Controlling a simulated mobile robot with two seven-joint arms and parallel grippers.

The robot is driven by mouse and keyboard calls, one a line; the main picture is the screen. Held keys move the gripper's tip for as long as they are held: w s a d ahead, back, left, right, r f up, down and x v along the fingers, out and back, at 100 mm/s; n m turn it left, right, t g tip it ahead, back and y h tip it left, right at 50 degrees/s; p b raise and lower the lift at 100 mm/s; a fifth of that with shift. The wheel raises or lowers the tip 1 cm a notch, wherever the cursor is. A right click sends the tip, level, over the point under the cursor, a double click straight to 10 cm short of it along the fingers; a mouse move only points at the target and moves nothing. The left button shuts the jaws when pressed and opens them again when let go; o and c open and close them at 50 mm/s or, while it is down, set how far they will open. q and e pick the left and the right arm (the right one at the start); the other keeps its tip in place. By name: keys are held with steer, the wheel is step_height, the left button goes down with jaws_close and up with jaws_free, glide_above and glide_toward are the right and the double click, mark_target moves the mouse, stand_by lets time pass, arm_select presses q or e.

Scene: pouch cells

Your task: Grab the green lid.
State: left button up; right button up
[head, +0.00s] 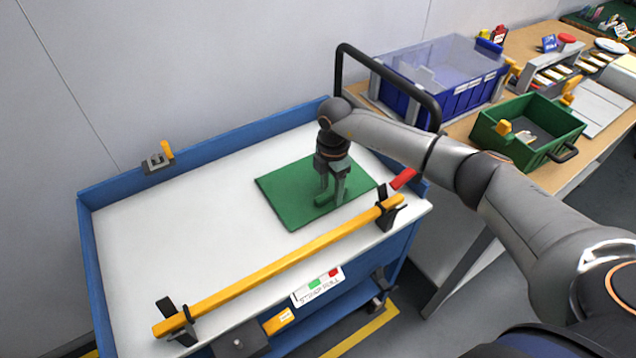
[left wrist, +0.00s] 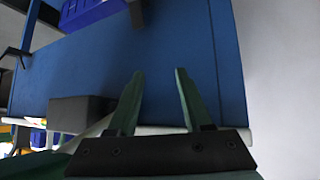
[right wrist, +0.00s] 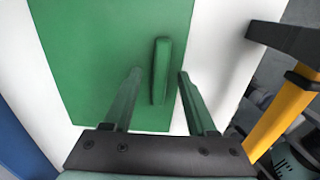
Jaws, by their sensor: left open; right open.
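The green lid (head: 298,184) lies flat on the white cart top, a flat plate with a raised bar handle. In the right wrist view the lid (right wrist: 100,60) fills the left and middle, and its handle (right wrist: 161,70) stands between my fingertips. My right gripper (head: 331,198) points down over the lid, open, one finger on each side of the handle (right wrist: 160,75). I cannot tell whether a finger touches it. My left gripper (left wrist: 159,74) is open and empty in the left wrist view, in front of a blue surface; it is outside the head view.
A yellow bar (head: 285,262) on black brackets runs along the cart's front edge. A blue rim (head: 210,148) bounds the back and left. A blue bin (head: 450,95) and green crate (head: 545,115) stand on the bench at right. The cart's left half is clear.

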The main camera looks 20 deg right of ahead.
jaws_close()
stand_by(0.3)
stand_by(0.3)
